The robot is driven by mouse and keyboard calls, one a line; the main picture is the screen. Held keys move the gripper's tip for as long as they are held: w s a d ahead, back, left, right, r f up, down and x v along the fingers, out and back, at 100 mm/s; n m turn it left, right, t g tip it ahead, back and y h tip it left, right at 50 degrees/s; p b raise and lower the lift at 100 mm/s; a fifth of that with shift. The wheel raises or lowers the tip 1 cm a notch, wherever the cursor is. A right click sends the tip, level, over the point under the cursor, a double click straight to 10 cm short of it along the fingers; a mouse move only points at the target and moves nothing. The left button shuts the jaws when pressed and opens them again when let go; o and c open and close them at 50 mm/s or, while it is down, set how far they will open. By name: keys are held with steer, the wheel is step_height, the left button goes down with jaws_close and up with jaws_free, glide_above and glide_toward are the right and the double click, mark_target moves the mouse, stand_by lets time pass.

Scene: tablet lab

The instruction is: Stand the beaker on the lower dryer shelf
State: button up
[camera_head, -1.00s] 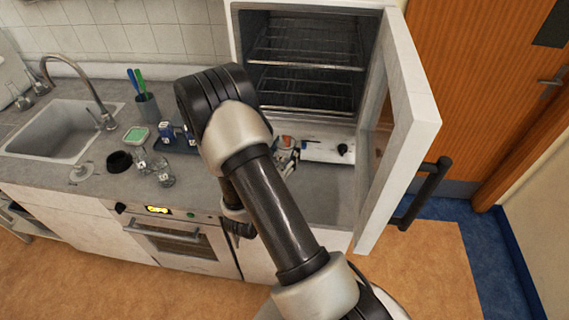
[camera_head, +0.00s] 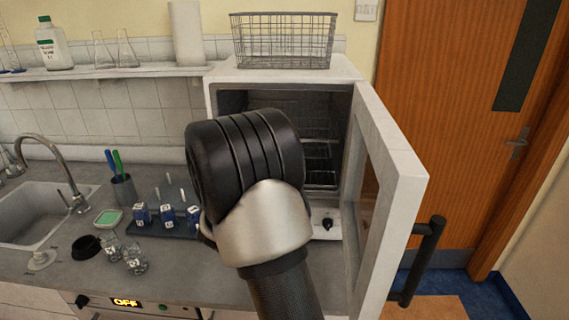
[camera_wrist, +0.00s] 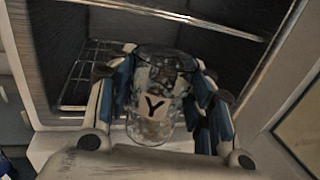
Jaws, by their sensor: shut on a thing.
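In the wrist view my gripper (camera_wrist: 160,90) is shut on a clear glass beaker (camera_wrist: 150,128) with a "Y" label, one finger on each side of it. The beaker is in front of the open dryer, whose lower wire shelf (camera_wrist: 92,70) shows behind it. In the head view the dryer (camera_head: 222,100) stands on the counter with its door (camera_head: 385,160) swung open to the right. My arm covers much of the dryer opening there, so the gripper and beaker are hidden in that view. I cannot tell how far the beaker is from the shelf.
The open door bounds the right side. A wire basket (camera_head: 283,42) stands on the dryer. A dark rack with labelled blocks (camera_head: 165,228), glassware (camera_head: 133,260) and a pen cup (camera_head: 123,190) stand on the counter, left of my arm. The sink (camera_head: 40,215) is farther left.

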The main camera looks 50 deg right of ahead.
steer(key=shift+f+b+x, duration=0.45)
steer(key=shift+f+x, duration=0.15)
steer(key=shift+x, duration=2.15)
steer(key=shift+f+b+x, duration=0.4)
steer(key=shift+f+x, duration=0.25)
steer(key=shift+x, duration=2.05)
steer(key=shift+f+b+x, duration=0.45)
steer(key=shift+f+x, duration=0.15)
steer(key=shift+x, duration=2.15)
steer(key=shift+f, duration=0.15)
steer(key=o, duration=1.2)
